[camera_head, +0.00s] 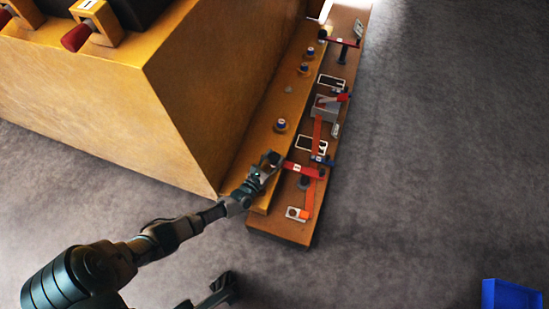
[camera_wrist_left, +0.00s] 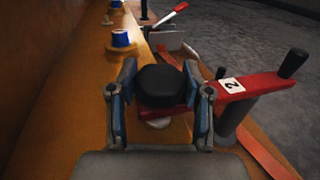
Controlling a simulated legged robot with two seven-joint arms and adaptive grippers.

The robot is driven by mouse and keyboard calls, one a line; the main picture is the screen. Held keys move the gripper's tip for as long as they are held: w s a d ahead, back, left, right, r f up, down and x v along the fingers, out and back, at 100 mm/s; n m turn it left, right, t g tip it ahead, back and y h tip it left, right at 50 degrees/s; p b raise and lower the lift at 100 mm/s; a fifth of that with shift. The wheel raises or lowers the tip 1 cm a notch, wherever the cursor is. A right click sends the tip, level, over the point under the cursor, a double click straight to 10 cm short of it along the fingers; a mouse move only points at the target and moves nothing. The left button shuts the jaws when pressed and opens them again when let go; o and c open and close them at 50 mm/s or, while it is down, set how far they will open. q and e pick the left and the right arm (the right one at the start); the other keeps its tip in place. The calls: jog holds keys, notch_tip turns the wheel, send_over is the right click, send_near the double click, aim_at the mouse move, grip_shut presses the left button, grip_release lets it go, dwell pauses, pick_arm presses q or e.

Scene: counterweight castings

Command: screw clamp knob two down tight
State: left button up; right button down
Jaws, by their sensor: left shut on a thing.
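The red arm of clamp two (camera_head: 303,170), marked with a white "2" label, lies across the ledge. It also shows in the left wrist view (camera_wrist_left: 262,86) with a black handle at its right end. A round black knob (camera_wrist_left: 160,87) stands at its left end. My left gripper (camera_head: 266,167) is at this knob, and in the left wrist view its two fingers (camera_wrist_left: 163,98) stand on either side of it. The gripper is shut on the knob. The threads under the knob are hidden.
A large yellow casting (camera_head: 190,85) rises left of the ledge. Several blue-ringed studs stand along the ledge, one near the gripper (camera_head: 280,125). A grey box with a red-tipped lever (camera_head: 325,108) sits farther along. A blue bin (camera_head: 511,295) lies bottom right; the grey floor right is clear.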

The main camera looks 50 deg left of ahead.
pick_arm(q)
jog(key=shift+m+h, duration=0.9)
jog(key=shift+h, duration=0.5)
jog(key=shift+t, duration=0.3)
jog(key=o, duration=1.2)
jog(key=shift+s+f, duration=0.1)
jog(key=shift+s, duration=0.35)
jog(key=s, duration=0.7)
jog(key=s+d, duration=0.1)
jog(key=s, duration=0.3)
jog(key=shift+w, duration=0.1)
